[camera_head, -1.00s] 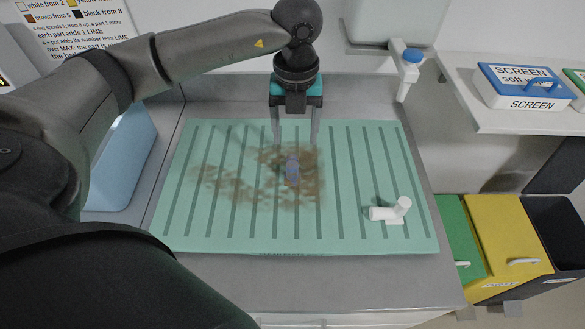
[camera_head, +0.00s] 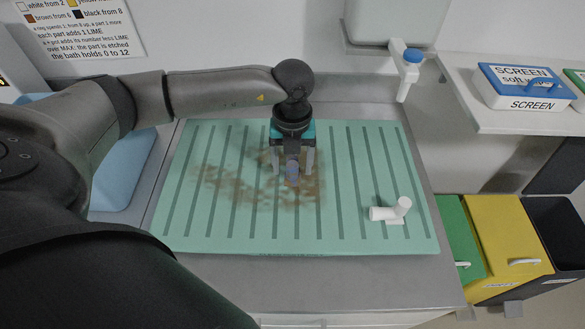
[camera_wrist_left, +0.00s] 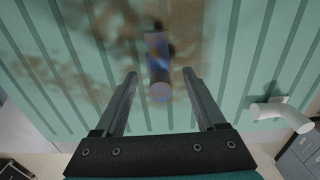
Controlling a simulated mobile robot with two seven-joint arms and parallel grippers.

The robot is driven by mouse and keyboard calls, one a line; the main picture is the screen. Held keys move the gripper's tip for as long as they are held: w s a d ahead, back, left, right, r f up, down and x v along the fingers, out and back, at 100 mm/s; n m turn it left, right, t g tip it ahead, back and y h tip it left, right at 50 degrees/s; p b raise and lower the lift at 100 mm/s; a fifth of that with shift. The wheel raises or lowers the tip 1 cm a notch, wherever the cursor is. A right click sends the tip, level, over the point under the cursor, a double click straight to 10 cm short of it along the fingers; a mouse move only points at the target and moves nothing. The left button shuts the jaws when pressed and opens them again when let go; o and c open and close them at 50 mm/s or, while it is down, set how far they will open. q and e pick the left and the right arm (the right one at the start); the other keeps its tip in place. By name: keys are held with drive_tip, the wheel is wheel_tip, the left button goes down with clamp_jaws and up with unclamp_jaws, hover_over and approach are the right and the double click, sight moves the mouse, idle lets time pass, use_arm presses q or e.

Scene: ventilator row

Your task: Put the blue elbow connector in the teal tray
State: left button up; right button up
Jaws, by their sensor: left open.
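The blue elbow connector (camera_head: 292,170) is on the brown-stained part of the ribbed teal tray (camera_head: 345,225). In the left wrist view the blue connector (camera_wrist_left: 158,68) shows in the middle, just beyond and between the fingertips, with a greyish round end towards me. My left gripper (camera_head: 293,172) is open and low over the tray, its fingers to either side of the connector. In the left wrist view the open fingers (camera_wrist_left: 160,78) have bare tray between them and the connector. I cannot tell whether the connector touches the tray surface. The right gripper does not show.
A white elbow connector (camera_head: 390,211) lies on the tray's right part, also in the left wrist view (camera_wrist_left: 283,114). A white shelf with a blue-lidded SCREEN box (camera_head: 525,88) is at the right, above green, yellow (camera_head: 505,235) and black bins.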

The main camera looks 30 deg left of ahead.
sight(293, 163)
use_arm(q)
clamp_jaws()
idle(0.4)
drive_tip(key=shift+r, duration=0.15)
wheel_tip(293, 163, up, 20)
drive_tip(key=p, duration=0.1)
idle(0.5)
